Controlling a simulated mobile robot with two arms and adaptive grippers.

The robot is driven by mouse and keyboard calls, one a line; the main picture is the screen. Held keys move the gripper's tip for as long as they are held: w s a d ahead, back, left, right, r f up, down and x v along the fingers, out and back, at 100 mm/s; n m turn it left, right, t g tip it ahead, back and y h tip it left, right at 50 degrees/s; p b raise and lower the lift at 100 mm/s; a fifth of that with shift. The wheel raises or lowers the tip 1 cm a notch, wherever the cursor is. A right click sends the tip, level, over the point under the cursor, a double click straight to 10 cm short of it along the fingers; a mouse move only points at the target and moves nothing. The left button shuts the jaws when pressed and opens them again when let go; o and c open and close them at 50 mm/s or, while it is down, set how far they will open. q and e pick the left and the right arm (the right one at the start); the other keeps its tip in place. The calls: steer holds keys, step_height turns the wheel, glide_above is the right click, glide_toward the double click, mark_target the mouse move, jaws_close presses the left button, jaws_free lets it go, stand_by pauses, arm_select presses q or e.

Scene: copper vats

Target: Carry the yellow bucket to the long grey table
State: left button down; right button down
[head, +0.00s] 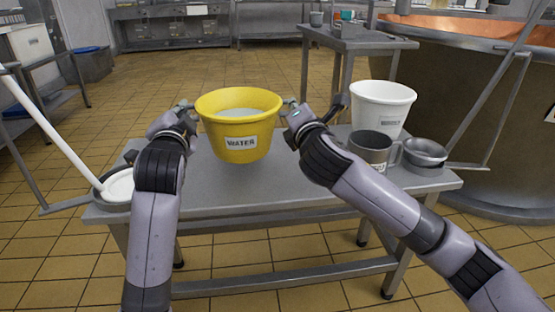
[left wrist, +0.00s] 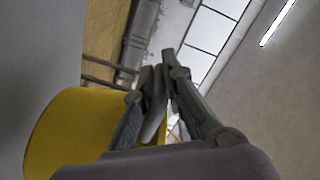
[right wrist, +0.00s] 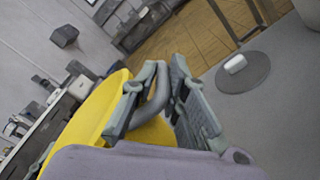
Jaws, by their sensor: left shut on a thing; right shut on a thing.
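The yellow bucket (head: 238,110) has a "WATER" label and pale contents. It is upright at the grey bench (head: 280,188) in front of me; whether its base touches the top I cannot tell. My left gripper (head: 188,112) is shut on the bucket's left side at the rim, and my right gripper (head: 290,107) is shut on its right side. In the left wrist view the fingers (left wrist: 155,100) are close together beside the yellow wall (left wrist: 65,130). In the right wrist view the fingers (right wrist: 160,95) close around a grey handle part at the yellow rim (right wrist: 95,105).
A grey table (head: 358,37) stands behind, a copper vat (head: 475,130) right. Tiled floor lies open at left.

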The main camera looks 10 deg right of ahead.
arm_select(q)
steer(key=shift+a, duration=0.2)
arm_select(e)
steer(key=shift+d+f, duration=0.1)
steer(key=shift+d, duration=0.2)
